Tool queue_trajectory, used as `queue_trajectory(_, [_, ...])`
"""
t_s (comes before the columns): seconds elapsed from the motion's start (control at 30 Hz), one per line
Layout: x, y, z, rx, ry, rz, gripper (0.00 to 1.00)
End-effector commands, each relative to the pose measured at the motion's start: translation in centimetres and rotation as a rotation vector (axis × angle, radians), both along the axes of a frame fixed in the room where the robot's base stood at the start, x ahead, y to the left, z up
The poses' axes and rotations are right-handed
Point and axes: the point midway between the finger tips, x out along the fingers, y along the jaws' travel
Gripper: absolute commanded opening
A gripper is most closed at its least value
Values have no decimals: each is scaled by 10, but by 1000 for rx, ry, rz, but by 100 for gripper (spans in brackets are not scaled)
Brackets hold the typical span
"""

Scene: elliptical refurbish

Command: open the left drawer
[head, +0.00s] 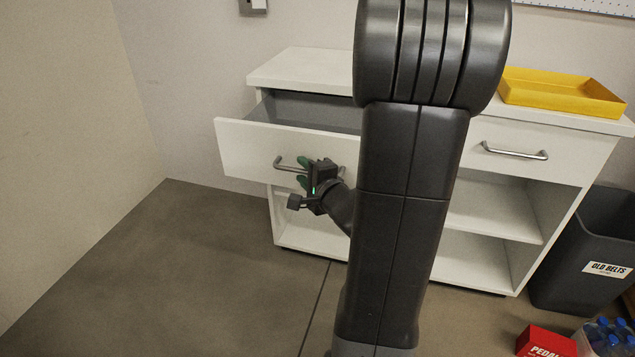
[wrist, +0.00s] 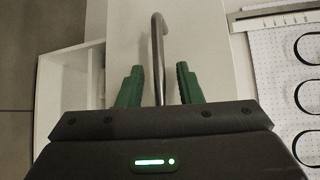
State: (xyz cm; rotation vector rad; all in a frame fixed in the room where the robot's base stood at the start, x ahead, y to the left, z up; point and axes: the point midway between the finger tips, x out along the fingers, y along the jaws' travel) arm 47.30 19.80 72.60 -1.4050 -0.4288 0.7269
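The left drawer (head: 245,147) of the white cabinet is pulled well out, and its grey inside shows from above. Its metal bar handle (head: 280,164) is on the front face. My gripper (head: 302,171) is at this handle, with green fingers above and below the bar. In the wrist view, the handle (wrist: 157,45) runs between the two fingers of my gripper (wrist: 160,72), with a visible gap on each side. The gripper is open. My arm hides the right end of the drawer and the middle of the cabinet.
The right drawer (head: 490,133) is shut, above open shelves (head: 490,215). A yellow tray (head: 560,92) sits on the cabinet top. A dark bin (head: 575,270), a red box (head: 545,342) and blue-capped bottles (head: 608,335) stand at right. Floor at left is clear.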

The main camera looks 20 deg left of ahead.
Motion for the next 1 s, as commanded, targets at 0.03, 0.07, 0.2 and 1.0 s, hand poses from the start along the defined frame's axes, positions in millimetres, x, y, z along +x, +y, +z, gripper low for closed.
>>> queue_trajectory(0.03, [-5,-6,2,-1,0,-3,32])
queue_trajectory(0.07, [-9,-9,3,0,1,-3,32])
queue_trajectory(0.2, [-28,-29,8,0,0,-6,32])
queue_trajectory(1.0, [-93,-89,18,-1,2,-1,32])
